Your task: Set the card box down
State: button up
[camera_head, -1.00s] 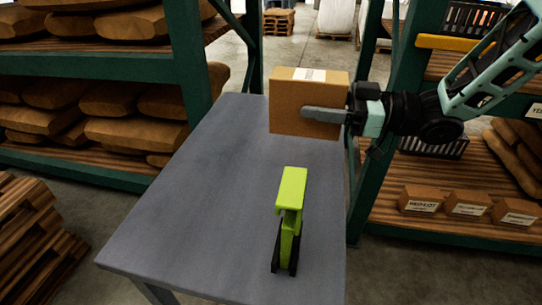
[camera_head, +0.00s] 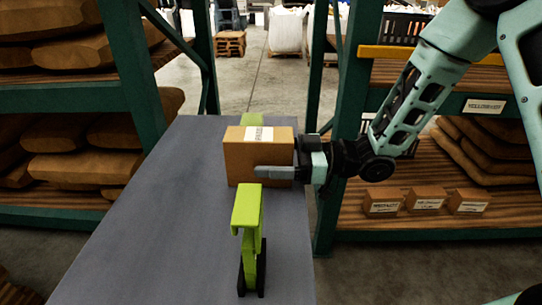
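The card box (camera_head: 240,164), brown with a white label on top, is over the far part of the grey table (camera_head: 150,225). My gripper (camera_head: 275,173) reaches in from the right, with one grey finger flat along the box's near face. The other finger is hidden behind the box. The gripper is shut on the box. The box looks level; whether its underside touches the table I cannot tell.
A lime-green tool with a black base (camera_head: 249,235) stands on the table just in front of the box. Another lime-green piece (camera_head: 256,121) shows behind the box. Shelving with small labelled boxes (camera_head: 428,200) stands at right, and shelves of sacks (camera_head: 80,140) at left.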

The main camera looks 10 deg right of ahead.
jog(key=shift+d, duration=0.1)
jog(key=s+d, duration=0.2)
jog(key=d, duration=0.9)
jog(key=shift+s+d, duration=0.15)
jog(key=shift+d, duration=0.15)
